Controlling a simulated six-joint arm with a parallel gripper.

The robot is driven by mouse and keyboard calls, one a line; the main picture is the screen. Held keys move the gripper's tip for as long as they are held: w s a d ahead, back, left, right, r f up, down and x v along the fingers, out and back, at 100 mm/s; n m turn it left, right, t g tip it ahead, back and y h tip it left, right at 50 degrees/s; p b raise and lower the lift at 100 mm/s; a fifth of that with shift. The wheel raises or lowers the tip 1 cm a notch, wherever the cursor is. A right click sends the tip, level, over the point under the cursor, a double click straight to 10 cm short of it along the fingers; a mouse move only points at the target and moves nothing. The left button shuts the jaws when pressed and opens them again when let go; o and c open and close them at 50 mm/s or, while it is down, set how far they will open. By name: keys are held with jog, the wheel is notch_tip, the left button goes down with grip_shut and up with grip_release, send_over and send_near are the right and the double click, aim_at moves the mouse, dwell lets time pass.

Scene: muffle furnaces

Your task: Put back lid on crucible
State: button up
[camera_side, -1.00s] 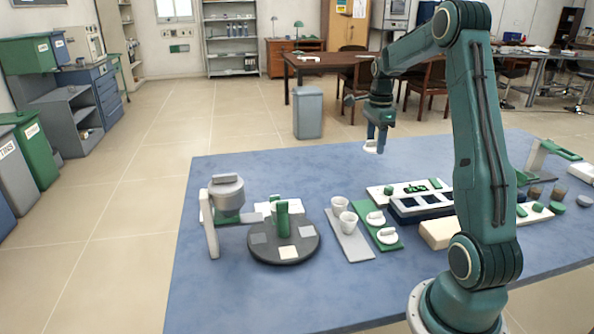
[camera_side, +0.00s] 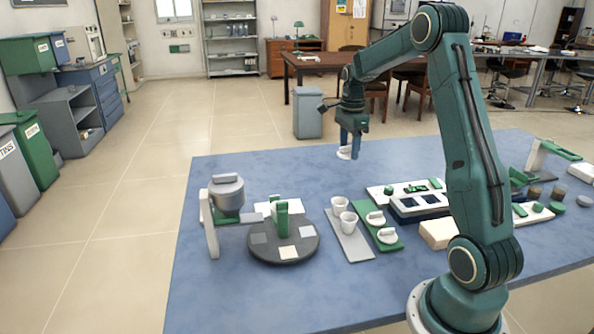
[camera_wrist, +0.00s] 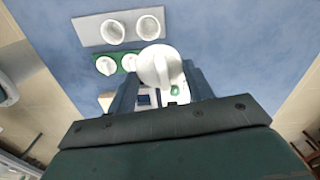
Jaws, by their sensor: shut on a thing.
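My gripper (camera_side: 350,145) is in the air above the table, shut on a white lid (camera_side: 345,153). The held lid also shows large between the fingers in the wrist view (camera_wrist: 160,66). Two white crucibles, one behind (camera_side: 340,203) and one in front (camera_side: 349,222), stand upright and open on a grey tray (camera_side: 357,254). They also show at the top of the wrist view, left (camera_wrist: 113,32) and right (camera_wrist: 149,27). Two more white lids, (camera_side: 376,217) and (camera_side: 387,236), lie on a green tray (camera_side: 365,213) beside the grey one.
A dark turntable (camera_side: 262,252) with pale squares and a grey-and-green device (camera_side: 226,192) stand left of the crucibles. White and dark blue trays (camera_side: 410,205) lie to the right. The table's back left is clear.

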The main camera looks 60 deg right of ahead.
jog(key=w+a+f+n, duration=0.2)
jog(key=w+a, duration=0.4)
jog(key=a, duration=0.2)
jog(key=w+a+f+n, duration=0.2)
jog(key=w+a, duration=0.4)
jog(key=a, duration=0.3)
jog(key=shift+w+a, duration=0.15)
jog(key=shift+a, duration=0.15)
jog(key=shift+f, duration=0.2)
jog(key=shift+f, duration=2.8)
jog(key=shift+f, duration=0.9)
jog(key=o, duration=1)
jog(key=shift+o, duration=0.6)
jog(key=o, duration=0.3)
